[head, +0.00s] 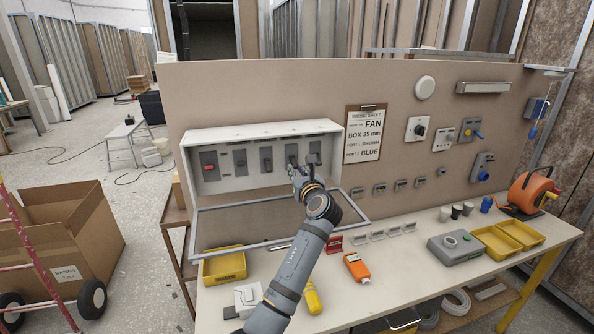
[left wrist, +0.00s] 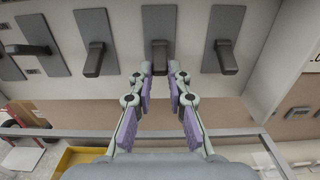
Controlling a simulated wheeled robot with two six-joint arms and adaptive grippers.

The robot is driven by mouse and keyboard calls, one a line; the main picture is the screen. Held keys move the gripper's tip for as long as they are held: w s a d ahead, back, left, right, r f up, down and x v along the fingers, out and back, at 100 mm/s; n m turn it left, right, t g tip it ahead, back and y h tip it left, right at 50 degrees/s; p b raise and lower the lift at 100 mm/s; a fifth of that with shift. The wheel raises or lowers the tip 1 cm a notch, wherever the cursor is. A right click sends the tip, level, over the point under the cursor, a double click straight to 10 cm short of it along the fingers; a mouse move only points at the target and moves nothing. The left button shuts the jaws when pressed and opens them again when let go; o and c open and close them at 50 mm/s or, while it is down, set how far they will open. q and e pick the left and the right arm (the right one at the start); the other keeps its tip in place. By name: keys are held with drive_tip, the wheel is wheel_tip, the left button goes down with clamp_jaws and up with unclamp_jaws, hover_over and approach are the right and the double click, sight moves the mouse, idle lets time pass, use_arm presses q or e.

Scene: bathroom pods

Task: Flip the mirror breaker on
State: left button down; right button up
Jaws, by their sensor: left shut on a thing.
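An open breaker box (head: 262,131) on the brown panel holds a row of dark breakers, one with a red part (head: 208,166) at the far left. My left gripper (head: 296,172) is at the second breaker from the right (head: 291,153). In the left wrist view its two fingers (left wrist: 160,72) sit on either side of that breaker's dark lever (left wrist: 160,57), shut on its lower end. Levers stand to its left (left wrist: 95,58) and right (left wrist: 226,56), untouched. All three point the same way, toward the lower edge. I cannot read which breaker is the mirror's. My right gripper is not in view.
The box's framed cover (head: 225,221) hangs open below it, under my left arm. A yellow tray (head: 224,266), an orange meter (head: 357,267) and a grey box (head: 456,247) are on the bench. A clipboard (head: 364,133) hangs right of the breaker box.

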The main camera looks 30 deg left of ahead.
sight(294, 162)
use_arm(q)
drive_tip(key=shift+s+r+g+h+p, duration=0.1)
drive_tip(key=shift+r+g+h+p, duration=1.05)
drive_tip(key=shift+p, duration=4.55)
drive_tip(key=shift+r+h, duration=0.25)
drive_tip(key=shift+h, duration=0.1)
drive_tip(key=g+h, duration=0.1)
drive_tip(key=r+g+h, duration=0.1)
drive_tip(key=shift+a+g+h, duration=0.1)
drive_tip(key=shift+g+h, duration=0.15)
drive_tip(key=shift+h, duration=0.05)
drive_tip(key=shift+w+a+r+g+h, duration=0.2)
drive_tip(key=shift+r+g+h, duration=0.25)
drive_tip(key=shift+g+h, duration=0.35)
drive_tip(key=c, duration=1.3)
unclamp_jaws()
drive_tip(key=shift+w, duration=0.15)
drive_tip(key=shift+r, duration=0.15)
